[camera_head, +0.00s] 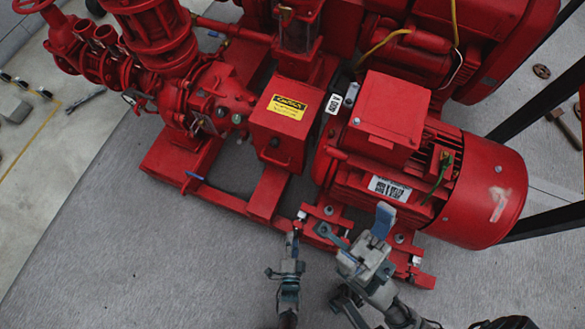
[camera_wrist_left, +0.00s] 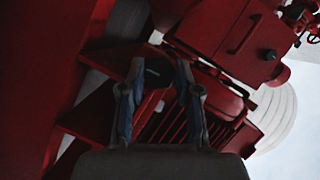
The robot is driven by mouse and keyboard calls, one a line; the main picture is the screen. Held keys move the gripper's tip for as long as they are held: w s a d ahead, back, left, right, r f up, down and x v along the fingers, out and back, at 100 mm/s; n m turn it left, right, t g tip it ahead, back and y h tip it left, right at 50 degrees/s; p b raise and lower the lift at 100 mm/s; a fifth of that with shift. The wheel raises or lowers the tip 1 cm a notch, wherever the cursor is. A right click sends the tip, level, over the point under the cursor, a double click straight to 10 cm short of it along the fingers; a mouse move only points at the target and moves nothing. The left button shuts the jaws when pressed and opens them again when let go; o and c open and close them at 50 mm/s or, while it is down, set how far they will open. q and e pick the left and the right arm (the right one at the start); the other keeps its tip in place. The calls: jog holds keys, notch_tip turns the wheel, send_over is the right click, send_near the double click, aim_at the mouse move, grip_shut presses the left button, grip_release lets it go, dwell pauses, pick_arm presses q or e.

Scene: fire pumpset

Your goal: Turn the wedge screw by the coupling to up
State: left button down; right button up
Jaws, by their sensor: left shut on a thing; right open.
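My left gripper (camera_head: 293,240) reaches up to the front edge of the red base frame, below the coupling guard (camera_head: 272,134) with its yellow caution label. In the left wrist view, its two blue-padded fingers (camera_wrist_left: 156,88) are shut on a dark, round-ended thing (camera_wrist_left: 158,72), which I take to be the wedge screw. Most of the screw is hidden by the gripper in the head view, so I cannot tell which way it points. My right gripper (camera_head: 358,230) is open and empty, with its blue fingers spread in front of the motor feet.
The red motor (camera_head: 465,190) and its terminal box (camera_head: 388,118) stand right of the guard. The red pump and pipes (camera_head: 155,40) stand at the left. A blue-ended fitting (camera_head: 195,176) is on the frame's left part. The grey floor (camera_head: 130,260) in front is clear.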

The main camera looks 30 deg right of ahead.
pick_arm(q)
jog(key=shift+s+d+f, duration=0.1)
jog(key=shift+s+f, duration=0.2)
jog(key=c, duration=1)
grip_release()
jog(key=shift+o, duration=1)
jog(key=shift+w, duration=0.1)
jog(key=shift+r, duration=0.1)
jog(key=shift+w, duration=0.1)
